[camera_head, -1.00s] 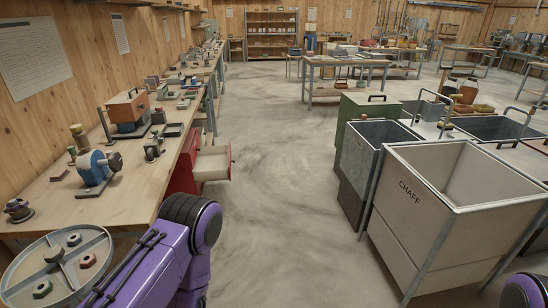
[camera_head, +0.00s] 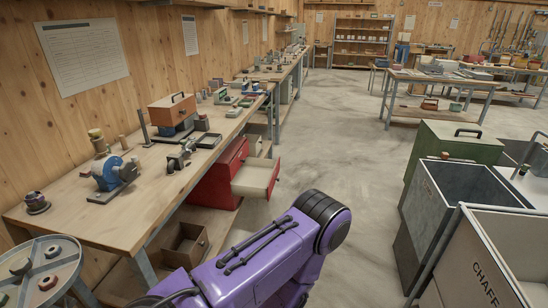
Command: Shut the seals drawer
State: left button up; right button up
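A red drawer unit (camera_head: 222,174) stands under the long wooden bench. A drawer (camera_head: 256,177) is pulled out from it toward the aisle; its pale inside shows and its red front faces right. I cannot read any label on it, so I cannot tell whether it is the seals drawer. A purple arm of mine reaches up from the bottom, apart from the drawer in the picture. Neither of my grippers is in view.
The wooden bench (camera_head: 92,208) carries a blue grinder (camera_head: 112,172) and several small parts. A brown open box (camera_head: 186,244) sits on the low shelf. A grey bin (camera_head: 462,205) and a chaff bin (camera_head: 490,262) stand at right. The floor aisle between is clear.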

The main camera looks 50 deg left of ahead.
aim_at(256, 178)
jog(key=u, duration=0.6)
jog(key=i, duration=0.7)
jog(key=u, duration=0.95)
jog(key=i, duration=0.85)
jog(key=z, duration=0.6)
jog(key=i, duration=1.2)
jog(key=u, duration=0.75)
jog(key=i, duration=1.15)
jog(key=u, duration=0.8)
